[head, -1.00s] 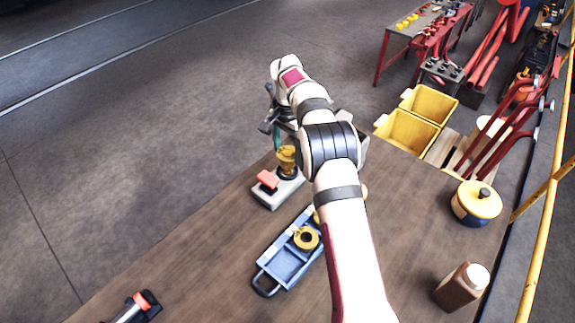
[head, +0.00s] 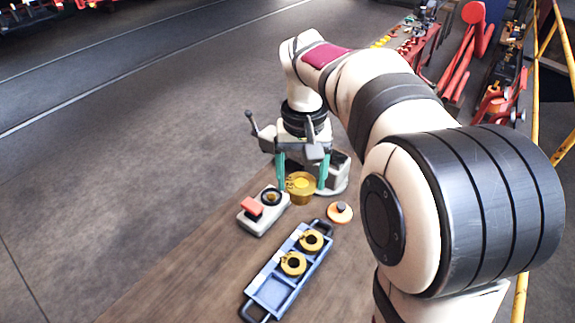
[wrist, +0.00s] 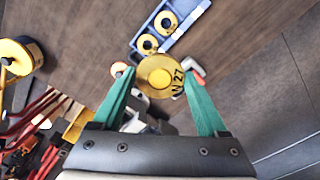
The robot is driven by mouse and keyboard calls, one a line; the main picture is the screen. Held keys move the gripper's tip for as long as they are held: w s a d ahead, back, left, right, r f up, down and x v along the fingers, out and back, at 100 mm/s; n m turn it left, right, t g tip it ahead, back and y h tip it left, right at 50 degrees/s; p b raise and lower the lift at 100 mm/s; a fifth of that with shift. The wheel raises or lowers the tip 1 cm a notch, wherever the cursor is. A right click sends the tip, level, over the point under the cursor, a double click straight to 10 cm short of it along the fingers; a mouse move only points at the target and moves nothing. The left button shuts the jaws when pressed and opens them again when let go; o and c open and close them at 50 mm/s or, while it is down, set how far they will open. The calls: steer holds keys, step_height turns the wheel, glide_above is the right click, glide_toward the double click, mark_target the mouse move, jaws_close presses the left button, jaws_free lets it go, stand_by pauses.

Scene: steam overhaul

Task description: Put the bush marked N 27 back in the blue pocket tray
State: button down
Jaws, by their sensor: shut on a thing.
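The brass-coloured bush marked N 27 (wrist: 160,75) is between the green fingers of my gripper (wrist: 158,77), its marking readable in the wrist view. In the head view my gripper (head: 302,176) is shut on the bush (head: 301,190) and holds it above the table. The blue pocket tray (head: 270,294) lies nearer the camera. Two brass bushes (head: 292,264) (head: 311,240) sit in its pockets toward the far end; the near part is empty. The tray also shows at the top of the wrist view (wrist: 180,33).
A grey stand (head: 258,225) with a red block and a dark round seat is left of the tray. An orange knobbed disc (head: 340,212) lies just beyond the tray's far end. A grey machine base (head: 338,172) stands behind my gripper.

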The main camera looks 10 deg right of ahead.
steer(key=shift+s+a+f+m, duration=1.25)
steer(key=shift+s+f, duration=0.35)
steer(key=shift+f, duration=2.15)
steer(key=shift+s+a+f+m, duration=1.15)
steer(key=shift+s+f, duration=0.4)
steer(key=shift+f, duration=2.2)
steer(key=shift+s+a+f+m, duration=1.25)
steer(key=shift+s+f, duration=0.35)
steer(key=shift+f, duration=2.15)
steer(key=shift+d+f, duration=0.1)
steer(key=shift+f, duration=0.35)
jaws_free()
step_height(320, 180, up, 8)
steer(key=shift+r, duration=0.1)
